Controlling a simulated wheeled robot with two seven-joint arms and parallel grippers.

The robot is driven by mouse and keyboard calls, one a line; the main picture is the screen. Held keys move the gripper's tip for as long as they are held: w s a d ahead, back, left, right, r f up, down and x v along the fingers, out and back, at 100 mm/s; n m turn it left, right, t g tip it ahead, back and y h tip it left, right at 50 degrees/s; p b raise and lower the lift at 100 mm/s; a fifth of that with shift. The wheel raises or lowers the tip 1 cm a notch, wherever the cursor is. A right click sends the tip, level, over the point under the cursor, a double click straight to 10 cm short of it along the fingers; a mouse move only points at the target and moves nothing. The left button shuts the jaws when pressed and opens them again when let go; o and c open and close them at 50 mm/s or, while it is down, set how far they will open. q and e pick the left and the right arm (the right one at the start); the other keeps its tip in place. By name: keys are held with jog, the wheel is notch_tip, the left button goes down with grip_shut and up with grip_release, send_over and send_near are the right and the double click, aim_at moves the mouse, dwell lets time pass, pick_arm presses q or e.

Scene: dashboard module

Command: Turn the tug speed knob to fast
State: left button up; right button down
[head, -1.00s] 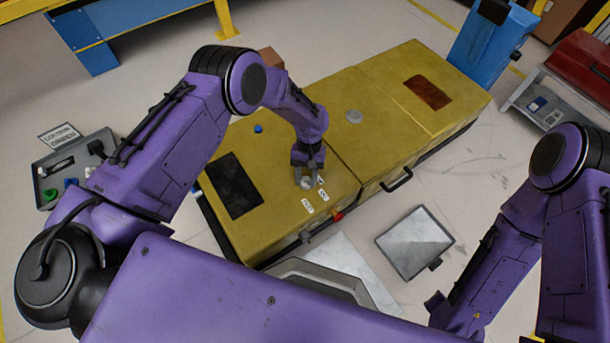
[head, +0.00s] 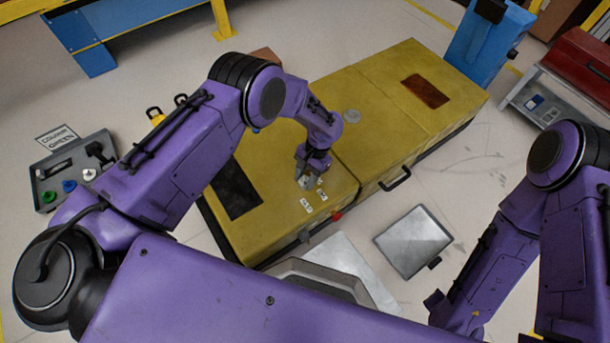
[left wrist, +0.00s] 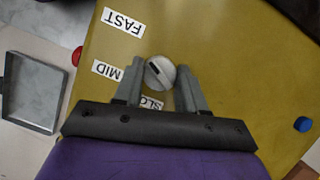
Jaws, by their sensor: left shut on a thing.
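The tug speed knob is a round grey knob with a dark slot mark on its face (left wrist: 160,72). It sits on the yellow tug top (head: 255,225). My left gripper (head: 304,180) is shut on the knob, with one finger on each side in the left wrist view (left wrist: 161,78). The slot slants toward the upper left there, on the side of the MID label (left wrist: 108,69) and FAST label (left wrist: 123,21). The slow label (left wrist: 152,103) is partly hidden by a finger. My right arm is at the right of the head view; its gripper fingers do not show.
A red button (head: 336,216) is on the tug's near edge, and a blue button (left wrist: 303,124) is on its top. A black handle (head: 396,180) sticks out from the side. A grey tray (head: 413,242) lies on the floor. A small parts tray (head: 45,170) stands at the left.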

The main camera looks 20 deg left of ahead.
pick_arm(q)
jog(key=shift+s+a+f, duration=0.1)
jog(key=shift+s+a, duration=0.05)
jog(key=shift+s, duration=0.05)
jog(key=o, duration=1.1)
jog(key=shift+c, duration=0.2)
jog(key=shift+w, duration=0.1)
jog(key=shift+w+r, duration=0.1)
jog(key=shift+r, duration=0.25)
jog(key=p+v, duration=0.2)
jog(key=v, duration=0.8)
jog(key=shift+p, duration=0.3)
